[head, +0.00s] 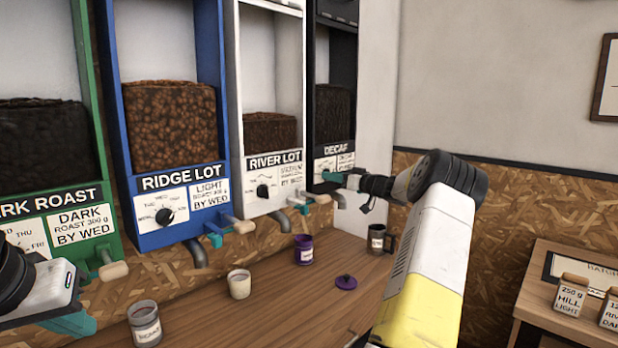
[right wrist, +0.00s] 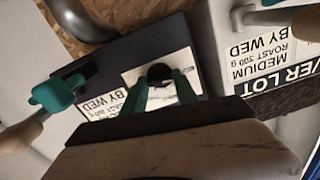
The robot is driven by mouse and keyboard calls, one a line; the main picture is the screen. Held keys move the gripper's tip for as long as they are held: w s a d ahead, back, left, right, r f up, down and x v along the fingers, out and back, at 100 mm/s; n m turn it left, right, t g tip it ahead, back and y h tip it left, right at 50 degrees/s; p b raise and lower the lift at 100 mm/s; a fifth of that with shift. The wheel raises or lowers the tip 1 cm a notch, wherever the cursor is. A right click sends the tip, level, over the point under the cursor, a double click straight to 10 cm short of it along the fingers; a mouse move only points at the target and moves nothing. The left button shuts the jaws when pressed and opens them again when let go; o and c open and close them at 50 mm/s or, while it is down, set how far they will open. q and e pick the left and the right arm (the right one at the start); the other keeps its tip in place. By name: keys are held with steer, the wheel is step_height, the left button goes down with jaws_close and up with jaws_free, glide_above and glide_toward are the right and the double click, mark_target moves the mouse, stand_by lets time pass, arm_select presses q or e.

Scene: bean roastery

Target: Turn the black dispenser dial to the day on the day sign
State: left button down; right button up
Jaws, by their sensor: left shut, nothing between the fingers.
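The black dispenser (head: 336,149), labelled DECAF, stands at the right end of the row in the head view. Its black dial (right wrist: 158,74) shows in the right wrist view, on a white label that appears upside down. My right gripper (head: 340,179) is at that dispenser's front, with its teal fingers (right wrist: 160,88) on either side of the dial. Whether they press on it is unclear. The dial's pointer and most day marks are hidden. My left gripper (head: 78,324) is shut and empty at lower left, before the green dispenser. I cannot make out a day sign.
The green dispenser (head: 77,198), blue dispenser (head: 118,100) and white dispenser (head: 231,90) stand left of the black one, with handles sticking out. Several cups, including a purple one (head: 304,250), and a purple lid (head: 346,282) are on the wooden counter (head: 265,318). A side shelf (head: 530,296) is at right.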

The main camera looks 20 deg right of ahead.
steer(key=o, duration=0.4)
steer(key=v, duration=0.7)
steer(key=shift+s+d, duration=0.15)
steer(key=shift+s, duration=0.2)
